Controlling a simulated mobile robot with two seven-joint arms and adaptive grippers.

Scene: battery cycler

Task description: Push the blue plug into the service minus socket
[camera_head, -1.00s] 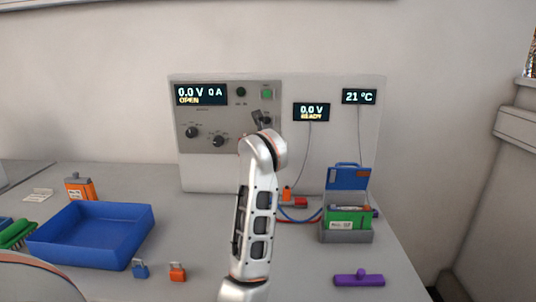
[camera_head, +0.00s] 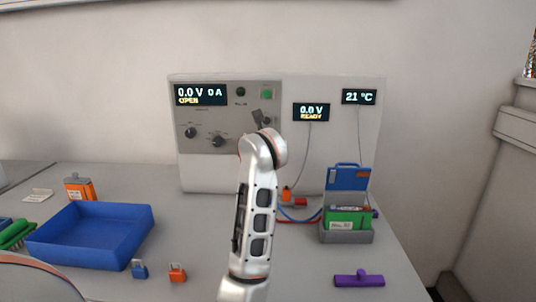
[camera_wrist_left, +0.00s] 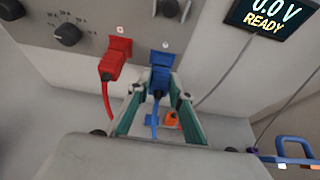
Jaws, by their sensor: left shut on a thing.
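The blue plug (camera_wrist_left: 160,72) is between the fingers of my left gripper (camera_wrist_left: 158,92), which is shut on it. In the left wrist view the plug's front end is at the grey cycler panel (camera_wrist_left: 180,45), beside a red plug (camera_wrist_left: 115,55) on its left. The service minus socket is hidden behind the blue plug, and I cannot tell how deep the plug sits. A blue cable hangs from the plug between the fingers. In the head view my left arm hides the gripper and both plugs. My right gripper is not in view.
A blue tray (camera_head: 95,258) is at left, with a blue padlock (camera_head: 139,269) and an orange padlock (camera_head: 177,272) before it. An open grey box (camera_head: 346,236) and a purple-handled tool (camera_head: 358,280) are at right. A black lever (camera_wrist_left: 168,8) sits above the plug.

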